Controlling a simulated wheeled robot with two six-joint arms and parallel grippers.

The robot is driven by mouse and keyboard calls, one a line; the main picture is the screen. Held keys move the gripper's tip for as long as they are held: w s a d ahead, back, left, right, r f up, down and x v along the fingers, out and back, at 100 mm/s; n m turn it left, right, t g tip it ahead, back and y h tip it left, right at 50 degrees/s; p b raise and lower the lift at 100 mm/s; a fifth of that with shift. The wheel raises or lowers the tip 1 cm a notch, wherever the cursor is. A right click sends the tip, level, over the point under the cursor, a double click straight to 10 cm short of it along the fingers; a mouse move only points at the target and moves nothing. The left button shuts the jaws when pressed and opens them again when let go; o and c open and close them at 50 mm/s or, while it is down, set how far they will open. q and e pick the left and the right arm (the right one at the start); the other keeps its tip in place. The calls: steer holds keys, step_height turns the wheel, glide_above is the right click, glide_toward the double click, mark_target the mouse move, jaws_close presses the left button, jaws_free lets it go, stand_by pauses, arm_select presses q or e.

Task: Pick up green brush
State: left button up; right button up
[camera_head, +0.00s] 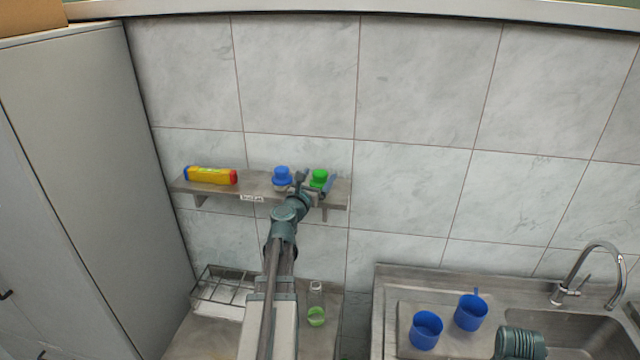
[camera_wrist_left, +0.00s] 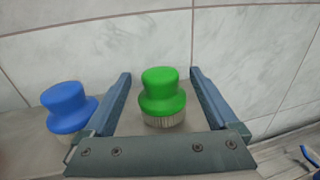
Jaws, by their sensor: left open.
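The green brush (camera_head: 319,177) stands upright, bristles down, near the right end of the wall shelf (camera_head: 255,190). In the left wrist view, the green brush (camera_wrist_left: 162,95) has a rounded green handle and pale bristles. My left gripper (camera_head: 317,181) is open and empty at the shelf. In the left wrist view, the fingers of my left gripper (camera_wrist_left: 160,75) reach along both sides of the brush, with a visible gap on each side. The gripper's crossbar is in front of the bristles.
A blue brush (camera_head: 282,176) stands just left of the left finger; it also shows in the wrist view (camera_wrist_left: 68,107). A yellow bottle (camera_head: 211,175) lies further left. Below are a wire rack (camera_head: 222,290), a bottle with green liquid (camera_head: 316,305) and two blue cups (camera_head: 426,330).

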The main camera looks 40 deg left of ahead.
mark_target(323, 169)
arm_select(q)
steer(key=shift+x, duration=2.65)
steer(key=shift+s+r, duration=0.1)
jaws_close()
steer(key=shift+r, duration=0.1)
steer(key=shift+r+p, duration=0.4)
steer(key=shift+p, duration=0.15)
step_height(323, 169, up, 3)
steer(key=p, duration=0.3)
steer(key=s+d, duration=0.4)
steer(key=d, duration=0.3)
steer(key=s+d+r+p, duration=0.1)
steer(key=s+d, duration=0.2)
steer(key=d, duration=0.4)
steer(key=shift+s, duration=0.4)
